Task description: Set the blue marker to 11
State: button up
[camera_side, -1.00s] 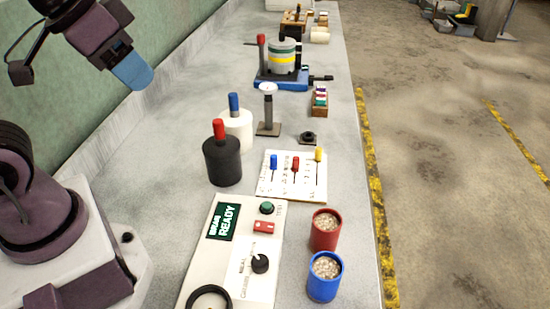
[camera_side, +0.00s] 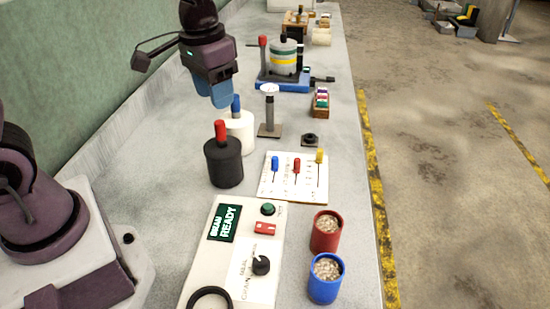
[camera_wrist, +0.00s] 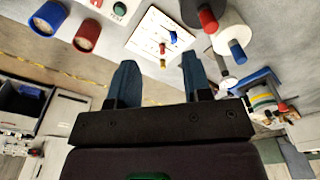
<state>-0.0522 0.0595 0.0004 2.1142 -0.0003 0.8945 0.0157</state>
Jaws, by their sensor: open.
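The blue marker (camera_side: 275,163) stands on a white scale board (camera_side: 292,192), at the board's left in the side view. Beside it are a red marker (camera_side: 297,166) and a yellow marker (camera_side: 319,157). The scale figures are too small to read. My gripper (camera_side: 220,100) is open and empty, above and behind the board near the white bottle. In the wrist view the blue marker (camera_wrist: 173,37) shows on the board (camera_wrist: 150,14), beyond the two spread fingers of my gripper (camera_wrist: 160,85).
A black bottle with a red top (camera_side: 223,165) and a white bottle with a blue top (camera_side: 240,130) stand left of the board. A control box (camera_side: 230,265), a red cup (camera_side: 326,232) and a blue cup (camera_side: 324,280) are in front. A post (camera_side: 269,112) stands behind.

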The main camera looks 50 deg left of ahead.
jog(key=g, duration=0.2)
send_over(275, 158)
jog(key=s, duration=0.3)
notch_tip(275, 158, down, 12)
jog(key=w+t, duration=0.1)
jog(key=w, duration=0.2)
notch_tip(275, 158, down, 13)
jog(key=shift+a+r, duration=0.1)
jog(key=shift+r, duration=0.05)
grip_shut()
